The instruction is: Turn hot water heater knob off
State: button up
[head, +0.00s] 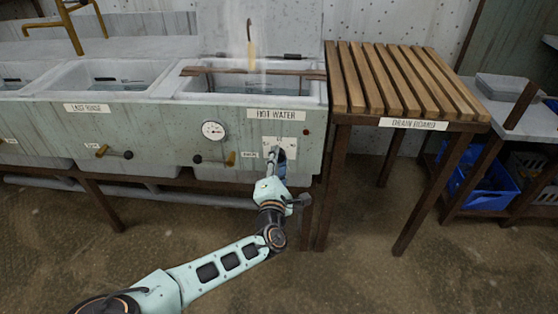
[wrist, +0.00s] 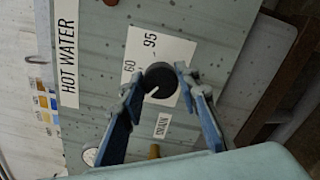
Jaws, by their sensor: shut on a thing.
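The hot water knob (wrist: 160,79) is a black round knob on a white scale plate (wrist: 162,50) marked 60 and 95 in the wrist view. A white pointer line on its face runs toward the lower left of that view. My gripper (wrist: 161,82) has one blue finger on each side of the knob and is shut on it. In the head view my gripper (head: 280,154) reaches the front panel under the HOT WATER label (head: 276,115).
A dial gauge (head: 213,130) and a brass-ended drain lever (head: 215,158) are on the panel left of my gripper. A small red lamp (head: 306,132) is to the right. Steam rises over the hot basin (head: 250,98). The slatted drain board (head: 405,82) stands at the right.

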dwell(0.4)
jog(key=o, duration=1.2)
jog(key=shift+c, duration=0.2)
jog(key=s, duration=0.7)
jog(key=shift+s+a, duration=0.15)
jog(key=shift+s, duration=0.15)
